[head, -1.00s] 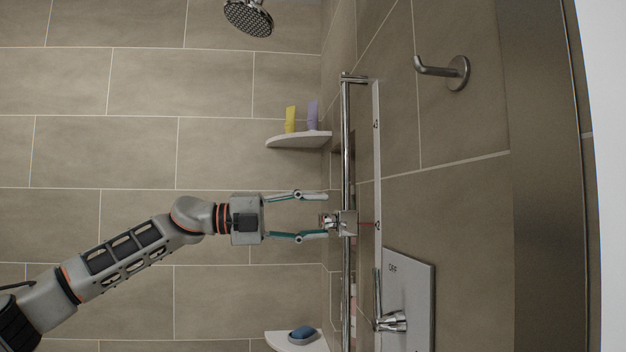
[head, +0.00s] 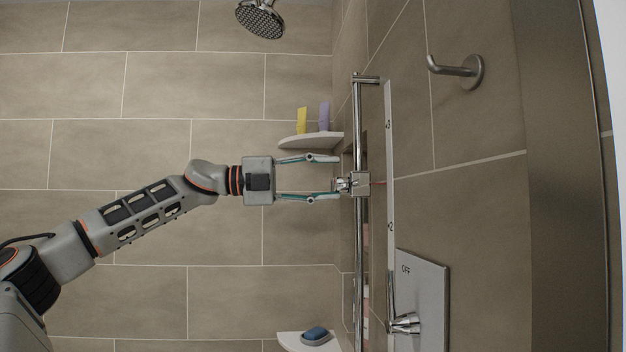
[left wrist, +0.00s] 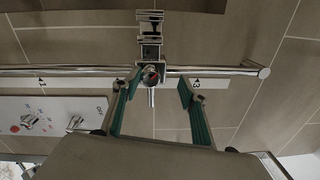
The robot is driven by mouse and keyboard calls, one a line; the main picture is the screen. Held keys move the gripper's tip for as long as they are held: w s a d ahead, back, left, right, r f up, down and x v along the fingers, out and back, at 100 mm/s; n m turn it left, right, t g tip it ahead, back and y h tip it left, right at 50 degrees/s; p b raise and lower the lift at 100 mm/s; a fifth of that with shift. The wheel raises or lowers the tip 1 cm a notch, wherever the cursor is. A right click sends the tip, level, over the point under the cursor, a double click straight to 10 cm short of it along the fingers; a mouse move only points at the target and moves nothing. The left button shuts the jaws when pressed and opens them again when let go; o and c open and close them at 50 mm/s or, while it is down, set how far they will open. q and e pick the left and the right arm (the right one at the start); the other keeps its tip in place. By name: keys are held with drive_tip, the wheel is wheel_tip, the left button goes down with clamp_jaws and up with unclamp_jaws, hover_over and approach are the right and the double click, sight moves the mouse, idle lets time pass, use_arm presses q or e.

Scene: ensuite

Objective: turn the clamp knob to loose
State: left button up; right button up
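The clamp (head: 361,184) is a chrome block around the vertical slide bar (head: 359,125), its red pointer between the scale's 2 and 3 marks. Its small chrome knob (head: 343,184) sticks out to the left. The left wrist view shows the knob nearer the left finger. My right gripper is not in view.
A shower valve plate (head: 425,295) with a lever is below right. A corner shelf (head: 310,141) with yellow and purple bottles is behind the upper finger. A lower shelf (head: 300,341) holds a blue soap. A hook (head: 460,71) is at upper right.

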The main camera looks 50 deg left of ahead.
use_arm(q)
drive_tip(key=b+v, duration=0.2)
drive_tip(key=v, duration=0.7)
drive_tip(key=shift+b, duration=0.4)
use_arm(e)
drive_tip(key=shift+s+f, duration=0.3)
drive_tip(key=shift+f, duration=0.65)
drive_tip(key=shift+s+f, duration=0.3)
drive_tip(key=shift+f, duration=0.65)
use_arm(q)
drive_tip(key=shift+d, duration=0.15)
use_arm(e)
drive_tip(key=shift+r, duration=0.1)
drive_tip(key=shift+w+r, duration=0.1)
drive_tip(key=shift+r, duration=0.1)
